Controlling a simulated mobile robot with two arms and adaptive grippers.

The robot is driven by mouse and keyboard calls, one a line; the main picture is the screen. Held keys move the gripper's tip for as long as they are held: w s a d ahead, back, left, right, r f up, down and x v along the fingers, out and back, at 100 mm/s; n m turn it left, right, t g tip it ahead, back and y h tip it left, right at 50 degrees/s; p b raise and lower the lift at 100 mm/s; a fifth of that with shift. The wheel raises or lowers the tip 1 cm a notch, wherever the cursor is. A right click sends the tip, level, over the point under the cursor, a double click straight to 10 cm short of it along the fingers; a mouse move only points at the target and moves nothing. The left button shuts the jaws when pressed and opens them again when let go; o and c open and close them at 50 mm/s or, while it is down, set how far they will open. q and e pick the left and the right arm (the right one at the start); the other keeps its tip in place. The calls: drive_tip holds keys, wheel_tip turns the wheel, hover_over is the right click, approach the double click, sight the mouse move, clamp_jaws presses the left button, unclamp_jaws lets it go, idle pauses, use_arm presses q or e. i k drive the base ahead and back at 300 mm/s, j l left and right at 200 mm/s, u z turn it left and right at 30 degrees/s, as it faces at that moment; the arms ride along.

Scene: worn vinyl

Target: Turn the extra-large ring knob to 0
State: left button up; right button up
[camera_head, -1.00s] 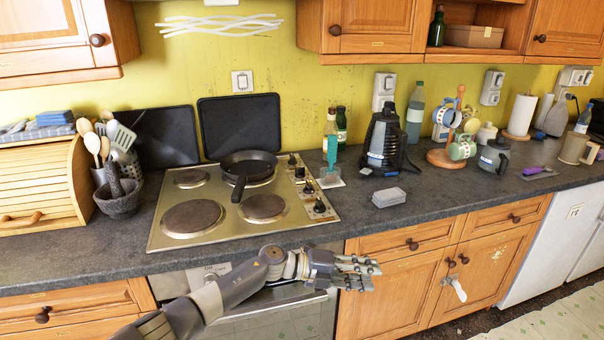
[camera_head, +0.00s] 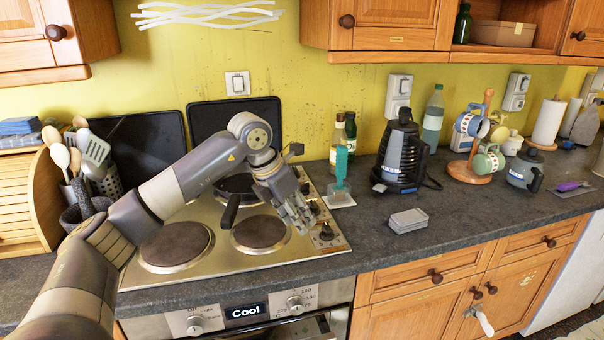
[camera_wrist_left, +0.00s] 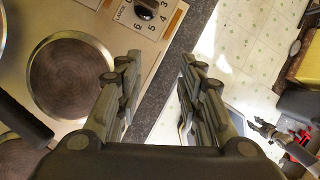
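The hob's control knobs stand in a row along its right side. The nearest knob (camera_head: 326,232) is black, on a metal plate, just right of and below my left gripper (camera_head: 294,212). In the left wrist view a black knob (camera_wrist_left: 146,10) sits at the top edge, partly cut off, with numbers and a label that seems to read "LARGE". I cannot tell which knob is for the extra-large ring. My left gripper (camera_wrist_left: 156,82) is open and empty above the counter's front edge, apart from the knob. A gripper-like hand (camera_wrist_left: 270,130), probably my right, shows small at right.
A black frying pan (camera_head: 236,188) is on the hob (camera_head: 160,280), its handle towards me. A bottle (camera_head: 338,140), a teal-handled brush (camera_head: 341,165), a black kettle (camera_head: 400,150) and grey boxes (camera_head: 408,220) stand right of the hob. The oven (camera_head: 245,312) shows "Cool".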

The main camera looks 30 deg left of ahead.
sight(305, 190)
drive_tip(key=i+j, duration=0.8)
